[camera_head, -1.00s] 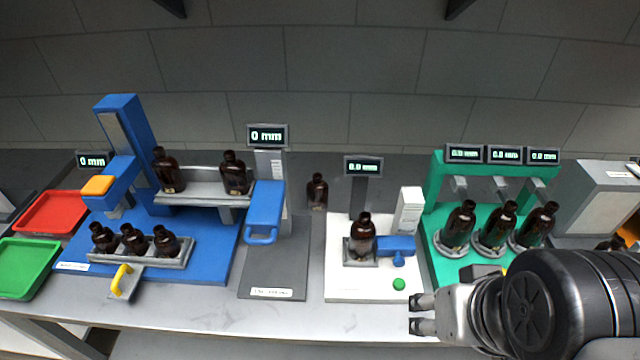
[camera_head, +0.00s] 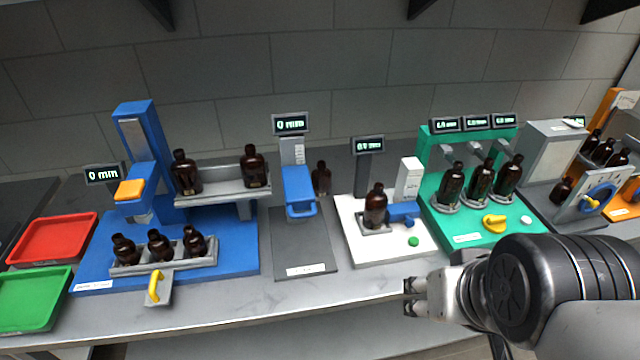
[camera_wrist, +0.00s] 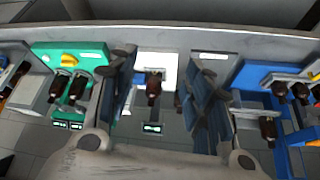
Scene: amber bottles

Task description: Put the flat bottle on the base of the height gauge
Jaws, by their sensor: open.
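The height gauge appears to be the grey post with a blue slider (camera_head: 298,190) and a "0 mm" display. Its dark grey flat base (camera_head: 303,247) is bare apart from a label at the front. A dark amber bottle (camera_head: 321,178) stands behind, between this gauge and the white station; its lower part is hidden. I cannot tell from its shape whether it is the flat bottle. My gripper (camera_head: 408,297) is open and empty in front of the bench edge, right of the gauge. In the wrist view my spread fingers (camera_wrist: 157,75) frame the white station.
The white station (camera_head: 385,243) holds an amber bottle (camera_head: 375,207). A green station (camera_head: 470,225) with several bottles stands right of it. A blue station (camera_head: 235,240) with bottle racks stands left, beside red (camera_head: 52,240) and green trays (camera_head: 35,300). The front bench strip is mostly clear.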

